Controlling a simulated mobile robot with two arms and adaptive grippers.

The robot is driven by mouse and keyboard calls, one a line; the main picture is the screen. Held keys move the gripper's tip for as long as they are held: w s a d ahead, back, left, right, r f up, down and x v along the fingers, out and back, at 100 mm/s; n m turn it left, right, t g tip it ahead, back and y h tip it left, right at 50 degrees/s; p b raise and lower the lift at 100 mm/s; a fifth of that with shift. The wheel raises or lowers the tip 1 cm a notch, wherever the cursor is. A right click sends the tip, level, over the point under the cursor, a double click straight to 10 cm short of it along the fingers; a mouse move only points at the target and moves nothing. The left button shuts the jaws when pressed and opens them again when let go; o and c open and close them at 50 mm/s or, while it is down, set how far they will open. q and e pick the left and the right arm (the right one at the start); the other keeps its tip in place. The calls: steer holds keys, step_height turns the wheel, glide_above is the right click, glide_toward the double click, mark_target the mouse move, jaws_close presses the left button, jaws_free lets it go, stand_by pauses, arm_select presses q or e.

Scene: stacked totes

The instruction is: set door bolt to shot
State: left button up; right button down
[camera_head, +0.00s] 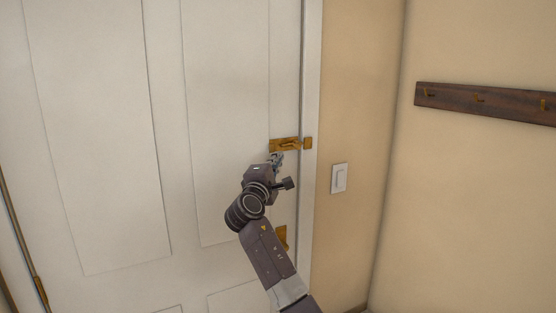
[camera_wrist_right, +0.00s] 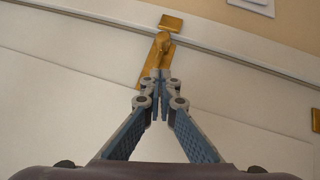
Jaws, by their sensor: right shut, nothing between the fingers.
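The brass door bolt (camera_head: 284,144) is mounted on the white door (camera_head: 220,60) near its right edge. Its brass keeper (camera_head: 307,143) sits on the door frame just to the right. My right gripper (camera_head: 278,157) is shut and empty, just below the bolt. In the right wrist view the bolt (camera_wrist_right: 158,56) lies beyond my right gripper (camera_wrist_right: 160,76), whose fingertips overlap its lower part. Whether they touch it I cannot tell. The keeper (camera_wrist_right: 171,22) shows beyond the bolt's knob. The exact position of the bolt's bar is too small to tell. My left gripper is not in view.
A second brass fitting (camera_head: 282,236) is lower on the door, partly behind my right arm. A light switch (camera_head: 339,178) is on the beige wall right of the frame. A dark hook rail (camera_head: 480,101) hangs on the right wall. The space left of my arm is free.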

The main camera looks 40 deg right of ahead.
arm_select(q)
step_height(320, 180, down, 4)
steer(key=b, duration=0.3)
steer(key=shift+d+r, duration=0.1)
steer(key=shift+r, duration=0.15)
arm_select(e)
steer(key=v, duration=0.9)
steer(key=shift+s+d, duration=0.2)
steer(key=shift+s, duration=0.1)
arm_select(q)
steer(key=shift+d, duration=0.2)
arm_select(e)
steer(key=shift+a+f, duration=0.1)
